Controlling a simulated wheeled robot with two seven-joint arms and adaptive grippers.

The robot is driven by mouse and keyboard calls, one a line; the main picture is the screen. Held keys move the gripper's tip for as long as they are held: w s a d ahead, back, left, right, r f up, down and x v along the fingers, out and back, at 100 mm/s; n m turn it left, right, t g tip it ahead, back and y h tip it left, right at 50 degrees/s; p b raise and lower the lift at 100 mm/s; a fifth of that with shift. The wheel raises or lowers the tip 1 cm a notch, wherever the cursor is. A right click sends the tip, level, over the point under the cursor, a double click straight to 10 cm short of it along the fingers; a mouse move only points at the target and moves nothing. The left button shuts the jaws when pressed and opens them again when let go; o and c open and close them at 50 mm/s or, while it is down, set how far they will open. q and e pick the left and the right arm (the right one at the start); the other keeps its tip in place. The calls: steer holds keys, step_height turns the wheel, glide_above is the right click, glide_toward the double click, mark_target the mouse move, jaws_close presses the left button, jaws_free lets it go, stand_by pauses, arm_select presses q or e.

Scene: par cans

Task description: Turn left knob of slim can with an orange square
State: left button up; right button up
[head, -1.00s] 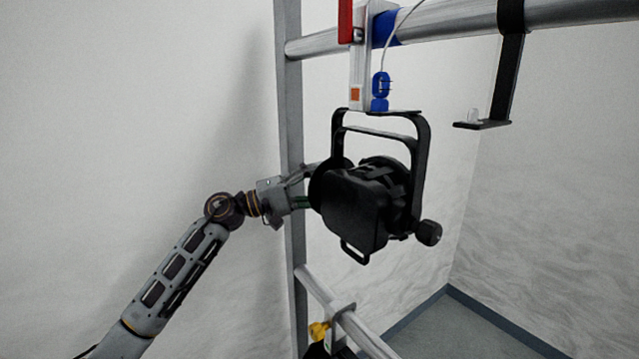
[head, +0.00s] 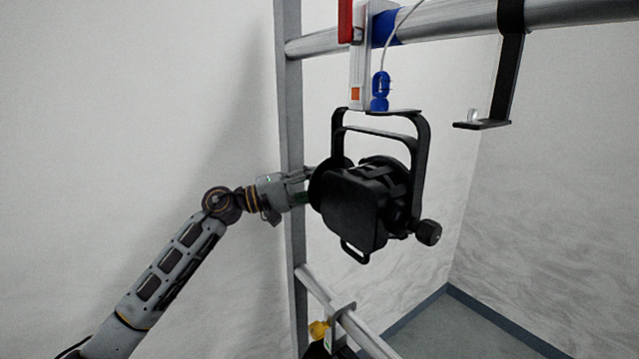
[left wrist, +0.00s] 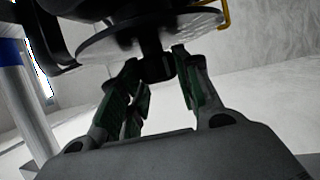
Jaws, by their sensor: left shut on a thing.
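The slim black can (head: 355,212) hangs in a black yoke (head: 423,150) below a clamp with an orange square (head: 355,94). My left gripper (head: 308,186) reaches the can's left side. In the left wrist view its green-padded fingers (left wrist: 157,86) are shut on the dark left knob (left wrist: 155,65), below a grey disc (left wrist: 150,35). In the head view the left knob is hidden by the gripper and disc. The right knob (head: 428,232) shows at the can's lower right.
A vertical grey post (head: 288,110) stands close behind my left gripper. An upper rail (head: 455,22) carries the clamp and a black hook bracket (head: 500,95). The wall side at left is clear.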

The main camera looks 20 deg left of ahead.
arm_select(q)
steer(key=shift+y, duration=0.4)
steer(key=n+g+y+p, duration=0.1)
steer(key=g+y, duration=0.2)
steer(key=n+g+y+p, duration=0.2)
steer(key=g+y, duration=0.1)
steer(key=r+n+g+y+p, duration=0.1)
steer(key=g+y, duration=0.1)
steer(key=y, duration=0.2)
steer(key=shift+w+d+g, duration=0.25)
steer(key=shift+g, duration=0.15)
stand_by(0.9)
steer(key=shift+n, duration=0.3)
steer(key=o, duration=1)
steer(key=shift+o, duration=0.2)
steer(key=shift+r, duration=0.1)
